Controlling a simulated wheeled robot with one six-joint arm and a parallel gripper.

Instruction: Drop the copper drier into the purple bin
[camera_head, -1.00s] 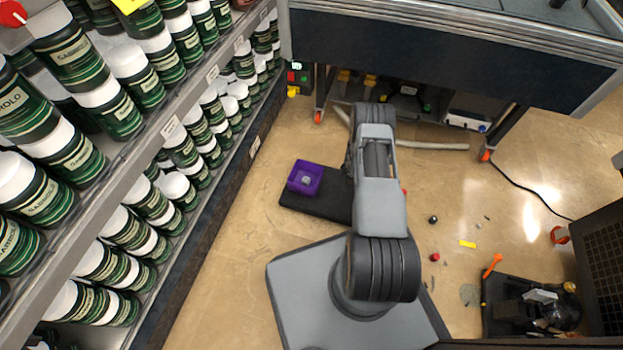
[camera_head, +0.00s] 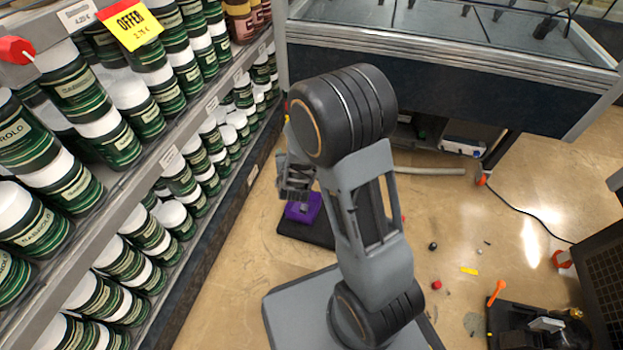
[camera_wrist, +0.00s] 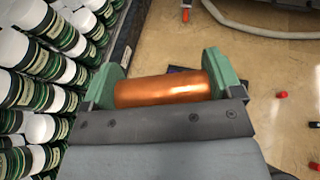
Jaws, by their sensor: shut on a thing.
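The copper drier (camera_wrist: 160,91) is a shiny copper cylinder. It lies crosswise between the two green fingers of my gripper (camera_wrist: 163,82) in the wrist view, and the gripper is shut on it. In the head view my gripper (camera_head: 294,178) is left of my raised arm, just above the purple bin in the picture; the drier cannot be made out there. The purple bin (camera_head: 310,208) stands on a dark mat on the floor, partly covered by my gripper and arm. Only a small dark edge shows behind the drier in the wrist view, and I cannot tell whether it is the bin.
A shelf of green jars (camera_head: 120,260) runs along the left. A steel-edged display case (camera_head: 450,75) stands at the back, with a pale hose (camera_head: 430,171) below it. Small coloured parts, a black device (camera_head: 535,325) and a dark box (camera_head: 595,270) are at the right. Floor between is mostly clear.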

